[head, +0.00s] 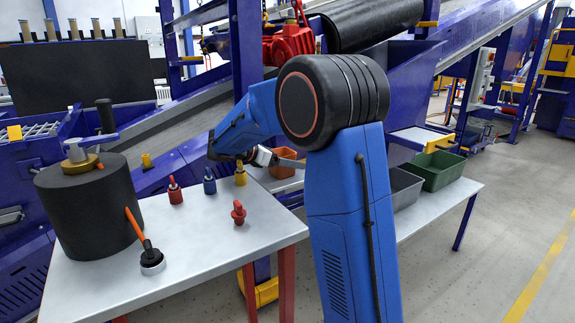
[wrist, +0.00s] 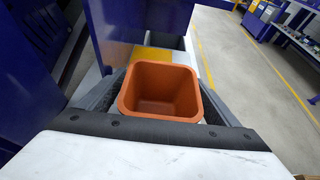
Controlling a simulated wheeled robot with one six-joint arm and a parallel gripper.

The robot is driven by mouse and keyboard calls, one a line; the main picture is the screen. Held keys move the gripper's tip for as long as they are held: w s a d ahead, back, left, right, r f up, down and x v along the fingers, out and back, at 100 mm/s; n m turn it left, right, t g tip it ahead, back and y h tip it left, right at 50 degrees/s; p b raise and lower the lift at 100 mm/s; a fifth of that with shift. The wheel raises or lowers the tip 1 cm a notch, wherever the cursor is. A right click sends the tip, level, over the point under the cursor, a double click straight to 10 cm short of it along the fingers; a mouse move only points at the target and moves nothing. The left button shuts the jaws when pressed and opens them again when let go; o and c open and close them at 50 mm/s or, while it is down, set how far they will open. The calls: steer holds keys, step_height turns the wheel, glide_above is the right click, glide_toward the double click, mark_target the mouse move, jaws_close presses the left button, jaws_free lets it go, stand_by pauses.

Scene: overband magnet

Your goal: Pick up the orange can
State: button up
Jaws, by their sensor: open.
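The orange can (wrist: 159,111) is an open-topped, square vessel with rounded corners, empty inside. In the wrist view it sits between the dark fingers of my gripper (wrist: 160,98), one finger on each side. The fingers are open, and I cannot tell whether either touches the can. In the head view the can (head: 288,163) shows just right of my gripper (head: 268,157), partly hidden behind my blue arm. What bears the can is hidden there.
A grey table (head: 213,238) holds a black drum (head: 87,210), red, blue and yellow small pieces, and an orange-handled tool (head: 140,240). A grey bin (head: 403,188) and a green bin (head: 436,169) stand to the right of my arm. Open floor (head: 480,265) lies at right.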

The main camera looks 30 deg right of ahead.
steer(key=shift+d+f, duration=0.25)
steer(key=shift+d, duration=0.25)
steer(key=shift+c, duration=0.3)
steer(key=c, duration=1.1)
steer(key=shift+r, duration=0.15)
